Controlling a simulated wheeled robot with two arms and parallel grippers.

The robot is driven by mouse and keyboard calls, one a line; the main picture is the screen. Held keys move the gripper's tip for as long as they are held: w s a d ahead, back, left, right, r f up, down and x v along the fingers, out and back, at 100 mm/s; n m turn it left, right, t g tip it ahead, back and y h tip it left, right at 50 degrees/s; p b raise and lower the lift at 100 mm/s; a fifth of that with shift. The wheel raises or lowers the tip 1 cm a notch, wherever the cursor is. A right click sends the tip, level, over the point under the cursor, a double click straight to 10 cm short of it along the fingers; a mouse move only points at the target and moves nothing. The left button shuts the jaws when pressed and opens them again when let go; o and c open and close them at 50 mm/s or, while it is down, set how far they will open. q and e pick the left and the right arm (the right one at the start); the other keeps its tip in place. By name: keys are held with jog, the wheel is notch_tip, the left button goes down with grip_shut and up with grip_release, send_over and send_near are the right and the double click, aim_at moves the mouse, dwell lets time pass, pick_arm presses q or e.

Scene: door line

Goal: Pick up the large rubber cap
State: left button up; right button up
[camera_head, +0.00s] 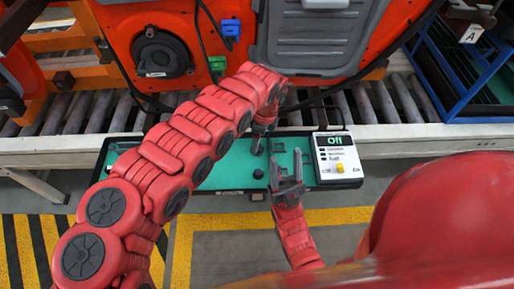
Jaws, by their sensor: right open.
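A small dark round piece (258,174) lies on the green tray (215,176); it may be the large rubber cap, but it is too small to be sure. My right gripper (287,168) is open over the right part of the tray, its fingers pointing away from me, just right of this piece. Nothing shows between its fingers. My left arm arches over the tray from the left, and its end, with the left gripper (258,146), points down at the tray's middle. Its fingers are too small and dark to read. The arm hides much of the tray's left part.
A control box (335,157) reading "Off", with a yellow switch, is at the tray's right end. Behind are a roller conveyor (400,98) and an orange door panel (225,70) with blue and green clips. A blue rack (468,75) stands at the upper right.

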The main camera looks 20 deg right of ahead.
pick_arm(q)
jog(key=shift+w+a+f, duration=0.1)
jog(key=shift+w+f, duration=0.15)
jog(key=shift+f, duration=0.95)
jog(key=shift+w+f, duration=0.2)
jog(key=shift+f, duration=0.95)
jog(key=shift+c, duration=0.3)
grip_shut()
